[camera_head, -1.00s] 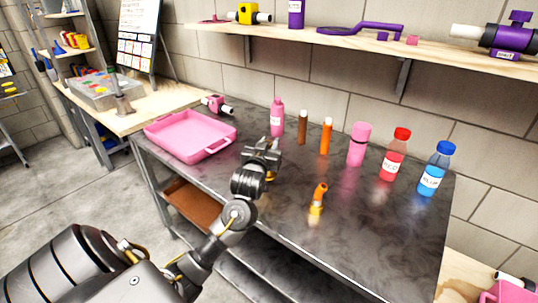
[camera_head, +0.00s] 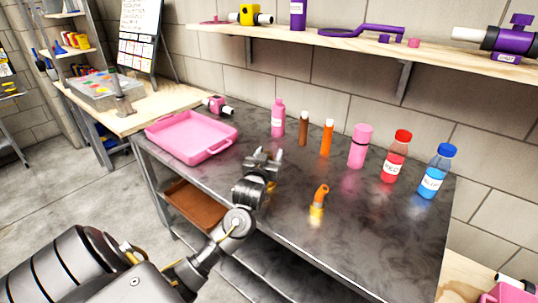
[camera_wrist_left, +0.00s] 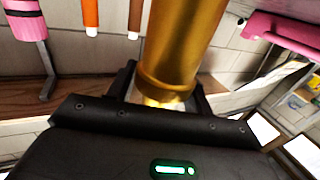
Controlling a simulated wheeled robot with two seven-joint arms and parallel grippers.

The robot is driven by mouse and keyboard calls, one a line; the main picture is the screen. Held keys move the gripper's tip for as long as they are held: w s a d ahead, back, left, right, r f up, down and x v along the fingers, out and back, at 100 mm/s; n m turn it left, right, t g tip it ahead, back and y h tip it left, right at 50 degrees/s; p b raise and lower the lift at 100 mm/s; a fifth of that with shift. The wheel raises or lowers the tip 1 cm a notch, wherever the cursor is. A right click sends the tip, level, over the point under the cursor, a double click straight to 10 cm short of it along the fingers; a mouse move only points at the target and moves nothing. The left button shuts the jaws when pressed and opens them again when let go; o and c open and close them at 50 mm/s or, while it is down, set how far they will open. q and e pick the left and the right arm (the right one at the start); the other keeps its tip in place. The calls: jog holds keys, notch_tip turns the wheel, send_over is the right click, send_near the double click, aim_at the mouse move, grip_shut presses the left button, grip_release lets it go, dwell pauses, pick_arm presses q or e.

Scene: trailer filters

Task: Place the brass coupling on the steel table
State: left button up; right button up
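The brass coupling (camera_wrist_left: 180,45) is a gold cylinder with a ringed end, large in the left wrist view between my left gripper's black fingers (camera_wrist_left: 163,92). In the head view my left gripper (camera_head: 264,160) is over the front left part of the steel table (camera_head: 370,235). Only a small gold part of the coupling (camera_head: 270,186) shows there, beside the gripper. The gripper appears shut on it. Whether the coupling touches the table is hidden. My right gripper is not in view.
An orange-topped piece with a gold base (camera_head: 318,205) stands right of the gripper. A pink tray (camera_head: 192,135) lies at the table's left end. Along the back stand a pink bottle (camera_head: 278,118), brown and orange tubes, a pink cylinder, and red and blue bottles (camera_head: 436,172). The front right is clear.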

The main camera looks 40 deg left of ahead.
pick_arm(q)
jog(key=shift+r, duration=0.1)
jog(key=v, duration=1.2)
jog(key=shift+r, duration=0.1)
